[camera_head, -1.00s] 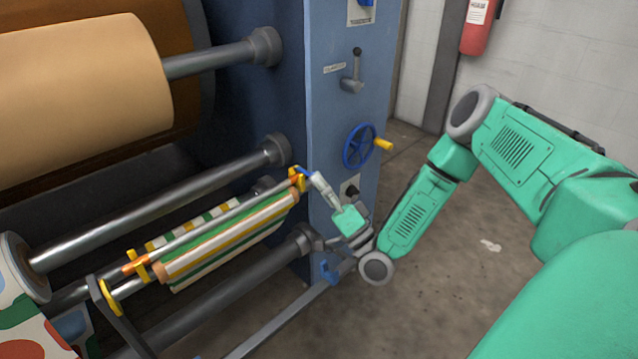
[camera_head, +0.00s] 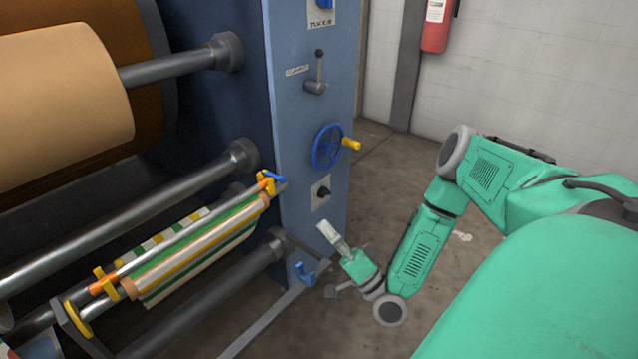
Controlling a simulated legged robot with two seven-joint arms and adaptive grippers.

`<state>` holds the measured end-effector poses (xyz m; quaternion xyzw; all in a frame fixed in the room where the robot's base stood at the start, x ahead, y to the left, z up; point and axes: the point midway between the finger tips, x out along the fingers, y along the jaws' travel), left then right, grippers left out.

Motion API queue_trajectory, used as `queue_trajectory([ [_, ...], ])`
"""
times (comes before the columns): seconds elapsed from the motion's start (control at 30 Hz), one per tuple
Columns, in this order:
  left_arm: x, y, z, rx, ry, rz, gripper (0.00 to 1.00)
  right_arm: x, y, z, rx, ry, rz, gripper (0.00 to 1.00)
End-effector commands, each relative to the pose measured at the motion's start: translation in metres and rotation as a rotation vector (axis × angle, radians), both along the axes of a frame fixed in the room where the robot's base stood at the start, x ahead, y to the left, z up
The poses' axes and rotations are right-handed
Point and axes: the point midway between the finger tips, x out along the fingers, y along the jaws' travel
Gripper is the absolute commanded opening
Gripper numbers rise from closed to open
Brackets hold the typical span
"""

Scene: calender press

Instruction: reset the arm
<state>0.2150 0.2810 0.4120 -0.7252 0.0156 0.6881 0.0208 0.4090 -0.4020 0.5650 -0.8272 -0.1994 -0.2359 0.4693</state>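My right arm comes in from the right and bends down to my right gripper (camera_head: 328,233). The gripper points up and to the left, in front of the blue press side panel (camera_head: 302,120) and right of the striped roll (camera_head: 190,258). It is apart from the blue lever (camera_head: 275,179) at the roll's end. Its fingers look close together and nothing shows between them, but they are too small to tell open from shut. My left gripper is not in view.
The panel carries a blue handwheel (camera_head: 327,147) with a yellow handle, a grey lever (camera_head: 318,72) and a black knob (camera_head: 322,191). A blue clamp (camera_head: 305,273) sits on the lower grey rail (camera_head: 268,322). A fire extinguisher (camera_head: 436,28) hangs behind.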

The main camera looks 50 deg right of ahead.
Motion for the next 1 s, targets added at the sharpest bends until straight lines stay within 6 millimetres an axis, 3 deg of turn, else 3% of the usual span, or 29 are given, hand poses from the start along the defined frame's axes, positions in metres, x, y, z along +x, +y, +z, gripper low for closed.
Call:
queue_trajectory([
  [0.53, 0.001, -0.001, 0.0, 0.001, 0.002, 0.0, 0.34, 0.0, 0.0, 0.0, 0.0, 0.001, 0.0, 0.34],
  [0.63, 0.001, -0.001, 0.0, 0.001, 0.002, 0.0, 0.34, 0.005, 0.011, -0.004, -0.002, 0.033, 0.01, 0.34],
  [0.77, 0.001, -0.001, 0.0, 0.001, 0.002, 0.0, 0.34, 0.025, 0.061, -0.023, -0.036, 0.195, 0.067, 0.34],
  [0.87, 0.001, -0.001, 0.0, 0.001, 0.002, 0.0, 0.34, 0.033, 0.125, -0.053, -0.122, 0.425, 0.161, 0.34],
  [0.93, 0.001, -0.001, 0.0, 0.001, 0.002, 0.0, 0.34, 0.025, 0.172, -0.08, -0.227, 0.615, 0.25, 0.34],
  [1.0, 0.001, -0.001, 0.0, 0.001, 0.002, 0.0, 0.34, 0.001, 0.208, -0.109, -0.368, 0.814, 0.344, 0.34],
])
